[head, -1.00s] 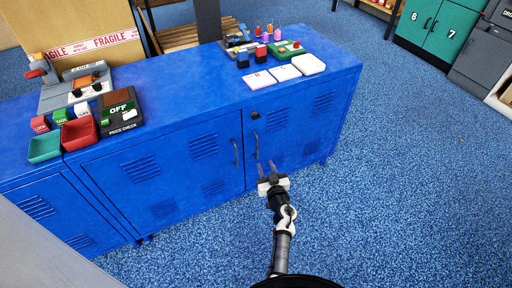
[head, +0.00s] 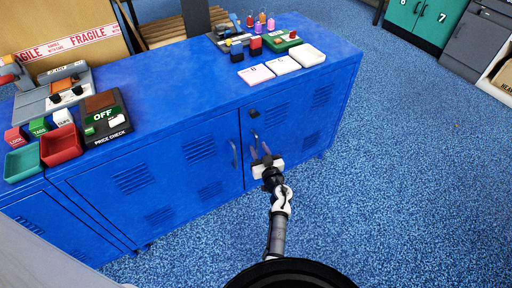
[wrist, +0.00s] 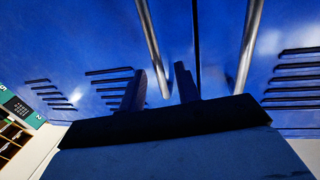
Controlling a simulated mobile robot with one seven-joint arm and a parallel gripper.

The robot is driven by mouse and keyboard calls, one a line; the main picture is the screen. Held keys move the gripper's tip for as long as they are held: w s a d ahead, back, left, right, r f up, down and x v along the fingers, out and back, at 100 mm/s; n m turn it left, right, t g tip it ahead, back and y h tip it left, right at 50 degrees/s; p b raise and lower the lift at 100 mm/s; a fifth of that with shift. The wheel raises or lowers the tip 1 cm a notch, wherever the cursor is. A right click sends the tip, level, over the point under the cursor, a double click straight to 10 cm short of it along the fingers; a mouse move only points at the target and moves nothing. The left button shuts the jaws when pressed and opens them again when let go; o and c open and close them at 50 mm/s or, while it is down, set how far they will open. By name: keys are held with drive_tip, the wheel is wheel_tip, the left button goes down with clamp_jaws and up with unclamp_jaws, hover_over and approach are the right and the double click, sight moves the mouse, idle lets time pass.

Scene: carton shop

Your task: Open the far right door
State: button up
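The far right door (head: 285,125) of the blue cabinet appears closed. Its upright bar handle (head: 256,140) is near the door's left edge, below a small black fitting (head: 254,114). My gripper (head: 262,154) is open just in front of this handle's lower part. In the wrist view, the two dark fingers (wrist: 160,75) stand apart, with a metal bar (wrist: 151,40) lying between them in the picture. I cannot tell whether the fingers reach around it or touch it. A second bar (wrist: 249,45) is across the door seam.
The neighbouring door (head: 160,175) has its own handle (head: 234,153) and appears shut. Trays, cards and small devices stand on the cabinet top (head: 190,85). The blue carpet (head: 400,190) before and right of the cabinet is clear. A teal cabinet (head: 418,18) stands at the back right.

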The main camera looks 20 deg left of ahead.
drive_tip(key=shift+w+a, duration=0.1)
drive_tip(key=shift+w, duration=0.05)
drive_tip(key=shift+c, duration=0.2)
clamp_jaws()
idle(0.3)
